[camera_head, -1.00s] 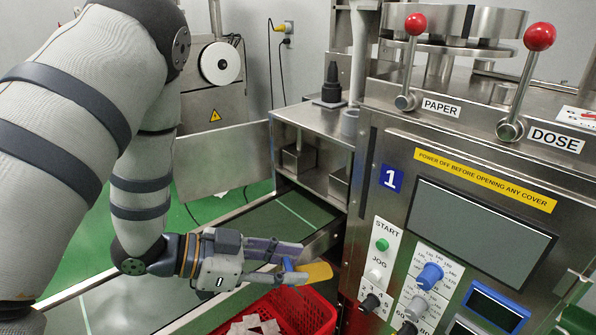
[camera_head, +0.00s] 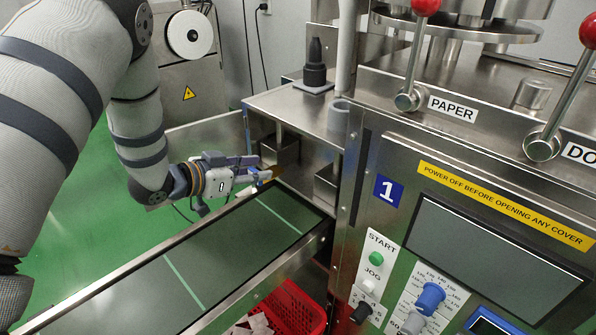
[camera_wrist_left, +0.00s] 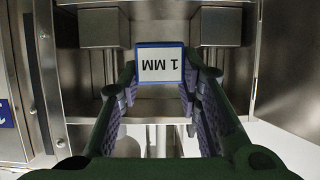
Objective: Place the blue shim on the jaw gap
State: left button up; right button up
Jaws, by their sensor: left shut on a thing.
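My left gripper (camera_head: 262,172) is shut on the blue shim (camera_head: 266,177), beside the open bay of the machine. In the left wrist view the shim (camera_wrist_left: 160,65) is a blue-edged plate with a white label, "1 MM", upside down, between the fingertips (camera_wrist_left: 158,82). A yellowish part shows at its far end in the head view. Two metal jaw blocks stand in the bay, a left one (camera_head: 281,154) and a right one (camera_head: 327,188). In the wrist view the left block (camera_wrist_left: 104,27) and right block (camera_wrist_left: 216,27) lie beyond the shim, with the gap between them. My right gripper is out of view.
A green conveyor belt (camera_head: 220,255) with metal rails runs below the gripper. A red crate (camera_head: 297,308) with pale packets stands at the bottom. The control panel (camera_head: 425,260) and red-knobbed levers are at the right. A dark nozzle-shaped part (camera_head: 315,65) stands on top of the bay.

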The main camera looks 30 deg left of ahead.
pick_arm(q)
jog(key=b, duration=0.1)
send_over(294, 183)
jog(key=s, duration=0.1)
jog(key=shift+w+f+b, duration=0.15)
jog(key=shift+w+f, duration=0.05)
jog(key=shift+f, duration=0.35)
jog(key=shift+w+f+b, duration=0.15)
jog(key=shift+f, duration=0.4)
jog(key=shift+w+f+b, duration=0.2)
jog(key=shift+f+b, duration=0.1)
jog(key=shift+f, duration=2.1)
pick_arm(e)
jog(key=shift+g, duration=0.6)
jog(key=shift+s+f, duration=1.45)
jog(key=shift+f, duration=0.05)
pick_arm(q)
jog(key=shift+f, duration=0.25)
jog(key=o, duration=1)
jog(key=shift+r, duration=0.2)
